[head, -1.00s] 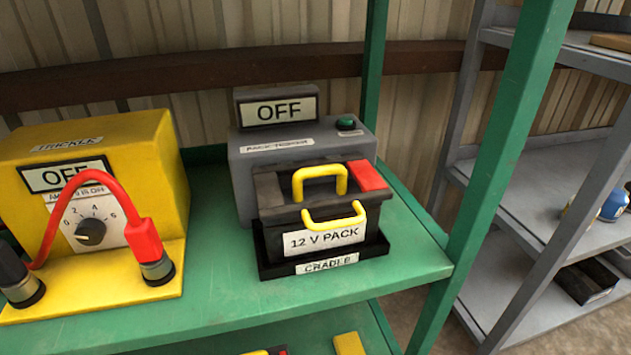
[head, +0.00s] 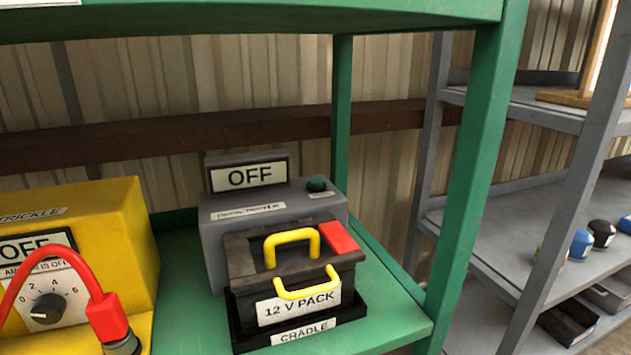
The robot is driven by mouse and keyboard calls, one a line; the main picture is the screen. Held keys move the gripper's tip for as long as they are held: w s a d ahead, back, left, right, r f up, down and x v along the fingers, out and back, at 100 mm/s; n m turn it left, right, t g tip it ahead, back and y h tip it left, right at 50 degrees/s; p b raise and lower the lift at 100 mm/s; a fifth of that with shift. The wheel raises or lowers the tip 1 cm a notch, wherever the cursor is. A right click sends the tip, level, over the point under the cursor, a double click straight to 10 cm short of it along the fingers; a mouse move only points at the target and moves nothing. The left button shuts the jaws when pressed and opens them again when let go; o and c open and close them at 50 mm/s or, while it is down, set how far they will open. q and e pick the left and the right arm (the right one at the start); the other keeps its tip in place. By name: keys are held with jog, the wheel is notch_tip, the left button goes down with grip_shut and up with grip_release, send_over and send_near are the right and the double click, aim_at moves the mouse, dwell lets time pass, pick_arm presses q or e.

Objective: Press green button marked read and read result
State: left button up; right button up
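A grey pack tester (head: 215,235) stands on the green shelf, with a display (head: 249,175) on top reading OFF. A green button (head: 317,184) sits on the tester's top at the right, with a small label below it that is too small to read. A dark 12 V pack (head: 246,261) with yellow handles and a red block on top sits in the black cradle (head: 357,308) in front of the tester. Neither of my grippers is in view.
A yellow trickle charger (head: 112,230) with a red lead and dial stands at the left, its display reading OFF. A green post (head: 478,170) rises at the right and a green upper shelf (head: 300,20) hangs overhead. Grey shelves (head: 520,215) stand beyond.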

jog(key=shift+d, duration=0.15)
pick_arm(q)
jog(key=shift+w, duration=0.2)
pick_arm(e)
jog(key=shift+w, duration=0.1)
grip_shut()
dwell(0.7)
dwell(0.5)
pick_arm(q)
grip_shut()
